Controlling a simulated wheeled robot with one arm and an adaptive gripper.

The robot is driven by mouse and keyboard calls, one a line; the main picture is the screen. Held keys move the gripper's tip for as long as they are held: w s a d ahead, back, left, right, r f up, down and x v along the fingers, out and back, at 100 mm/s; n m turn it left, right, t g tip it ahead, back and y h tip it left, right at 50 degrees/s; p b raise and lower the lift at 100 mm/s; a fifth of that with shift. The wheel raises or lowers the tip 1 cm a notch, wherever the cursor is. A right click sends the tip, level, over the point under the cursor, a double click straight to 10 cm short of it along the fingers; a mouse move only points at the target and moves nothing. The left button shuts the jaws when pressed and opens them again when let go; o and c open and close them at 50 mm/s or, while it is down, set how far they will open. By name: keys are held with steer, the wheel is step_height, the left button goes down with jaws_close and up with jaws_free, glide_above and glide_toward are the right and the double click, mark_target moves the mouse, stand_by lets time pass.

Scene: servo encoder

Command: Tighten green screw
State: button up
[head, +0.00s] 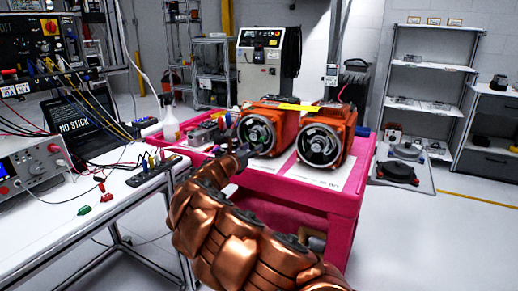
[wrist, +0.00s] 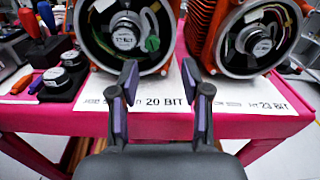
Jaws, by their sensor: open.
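The green screw (wrist: 152,43) shows in the wrist view as a small green round part on the right side of the encoder (wrist: 124,33) inside the left motor. The left orange motor (head: 281,120) stands on a pink cart, its open round face toward me. My gripper (wrist: 160,76) is open and empty. Its two fingers point at the left motor, with the screw beyond and between the fingertips in the picture, apart from them. In the head view my gripper (head: 242,153) is in front of the left motor, and I cannot make out the screw there.
A second orange motor (head: 334,138) stands to the right. Paper labelled 20 BIT and 23 BIT (wrist: 217,101) lies before the motors on the pink cart (head: 345,190). Loose encoders (wrist: 55,78) and screwdrivers (wrist: 22,84) lie at left. A workbench (head: 60,225) with instruments is further left.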

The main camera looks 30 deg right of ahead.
mark_target(261, 140)
steer(key=shift+n, duration=0.3)
steer(key=shift+w+a+f+x, duration=0.1)
steer(key=shift+w+f+x, duration=0.05)
steer(key=shift+x, duration=1.15)
steer(key=shift+w+a+f+x, duration=0.1)
steer(key=shift+w+f+x, duration=0.05)
steer(key=shift+x, duration=1.15)
steer(key=shift+w+a+f+x, duration=0.1)
steer(key=shift+w+f+x, duration=0.05)
steer(key=shift+x, duration=1.15)
jaws_close()
